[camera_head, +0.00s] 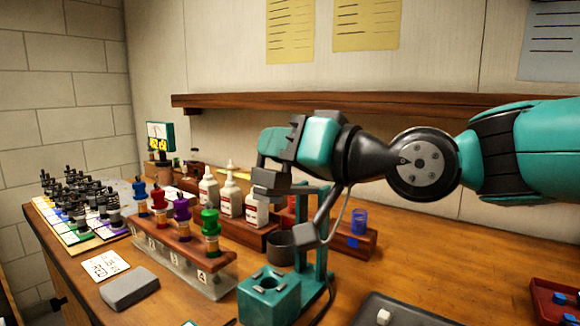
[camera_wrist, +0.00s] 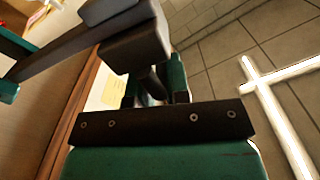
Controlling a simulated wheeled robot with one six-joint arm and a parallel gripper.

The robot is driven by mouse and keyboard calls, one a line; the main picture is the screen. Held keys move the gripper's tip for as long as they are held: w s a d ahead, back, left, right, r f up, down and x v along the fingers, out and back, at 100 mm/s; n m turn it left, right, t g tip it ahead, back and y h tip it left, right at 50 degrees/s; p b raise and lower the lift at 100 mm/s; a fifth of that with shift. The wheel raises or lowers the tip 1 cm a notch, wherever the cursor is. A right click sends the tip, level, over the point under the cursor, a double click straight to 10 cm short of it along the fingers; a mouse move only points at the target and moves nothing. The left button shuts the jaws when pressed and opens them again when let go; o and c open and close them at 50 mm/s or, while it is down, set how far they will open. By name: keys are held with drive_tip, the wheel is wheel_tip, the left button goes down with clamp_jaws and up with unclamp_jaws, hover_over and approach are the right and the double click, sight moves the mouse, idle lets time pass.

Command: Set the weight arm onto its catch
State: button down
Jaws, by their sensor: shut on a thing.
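The weight arm is a dark bar ending in a thick grey block (camera_head: 270,185). Its bar runs right to a teal stand (camera_head: 322,250). In the wrist view the block (camera_wrist: 135,52) and its bar (camera_wrist: 65,48) cross the upper left. My gripper (camera_head: 270,160) is at the block end, level with the top of the stand. In the wrist view my gripper (camera_wrist: 155,92) is shut around a short dark piece by the block, mostly hidden. The catch cannot be made out clearly. A slanted grey lever with a block end (camera_head: 310,236) is on the stand's near side.
A teal socket block (camera_head: 270,298) stands at the stand's foot. Left are a rack of coloured-capped bottles (camera_head: 180,240), white bottles (camera_head: 228,195) and a grey block (camera_head: 130,288). A dark tray (camera_head: 400,312) lies in front.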

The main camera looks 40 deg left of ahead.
drive_tip(key=shift+s+f+b, duration=0.6)
drive_tip(key=shift+s, duration=0.25)
drive_tip(key=shift+f, duration=0.1)
drive_tip(key=c, duration=1.2)
unclamp_jaws()
drive_tip(key=shift+o, duration=0.2)
drive_tip(key=shift+w, duration=0.1)
drive_tip(key=shift+d, duration=0.15)
drive_tip(key=shift+w+d, duration=0.1)
drive_tip(key=shift+d, duration=0.25)
drive_tip(key=w+d+b, duration=0.1)
drive_tip(key=d+b, duration=0.2)
drive_tip(key=d, duration=1.3)
drive_tip(key=shift+w+d, duration=0.2)
drive_tip(key=shift+w, duration=0.05)
